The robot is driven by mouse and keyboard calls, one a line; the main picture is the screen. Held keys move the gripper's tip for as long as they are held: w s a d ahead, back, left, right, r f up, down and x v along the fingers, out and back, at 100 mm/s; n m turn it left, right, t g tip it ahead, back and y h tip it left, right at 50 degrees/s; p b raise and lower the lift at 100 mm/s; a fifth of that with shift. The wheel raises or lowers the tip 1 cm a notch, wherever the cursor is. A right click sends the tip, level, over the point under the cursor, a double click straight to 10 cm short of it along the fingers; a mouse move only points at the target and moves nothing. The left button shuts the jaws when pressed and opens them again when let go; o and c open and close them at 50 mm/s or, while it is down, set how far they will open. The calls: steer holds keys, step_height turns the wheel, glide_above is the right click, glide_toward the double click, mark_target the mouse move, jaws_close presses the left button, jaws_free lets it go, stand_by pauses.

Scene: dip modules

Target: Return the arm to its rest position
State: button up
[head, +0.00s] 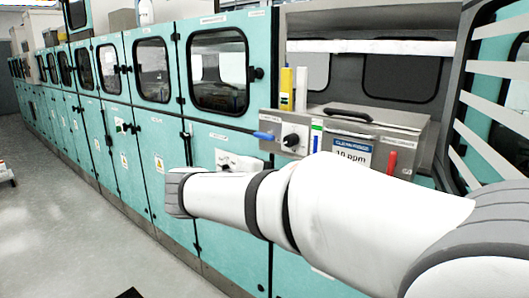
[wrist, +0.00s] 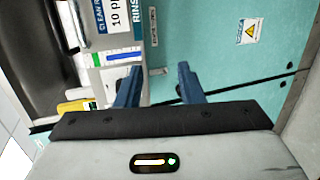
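My arm (head: 350,215) reaches in from the lower right of the head view, in front of the teal cabinets. My gripper shows in the wrist view (wrist: 158,82) with two blue fingers standing apart. Nothing is held between them; a teal panel and part of a grey module show beyond the gap. In the head view my gripper's fingers cannot be made out clearly.
A grey rinse module (head: 375,125) with a "10 ppm" label (head: 352,155), black knob and red handle (head: 391,162) stands behind my arm. A yellow bottle-like item (head: 287,88) stands on its left.

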steer(key=s+d+f+m+g+y+p, duration=0.2)
steer(key=s+d+g+p, duration=0.15)
steer(key=d, duration=0.25)
steer(key=s+d+f+m+g+y+p, duration=0.1)
steer(key=s+d+f+g+p, duration=0.1)
steer(key=s+d, duration=0.25)
steer(key=s+d+f+m+g+y+p, duration=0.2)
steer(key=s+f+m+y+p, duration=0.2)
steer(key=s, duration=0.7)
steer(key=m+y+p, duration=0.2)
steer(key=y, duration=0.1)
steer(key=shift+m+y, duration=0.3)
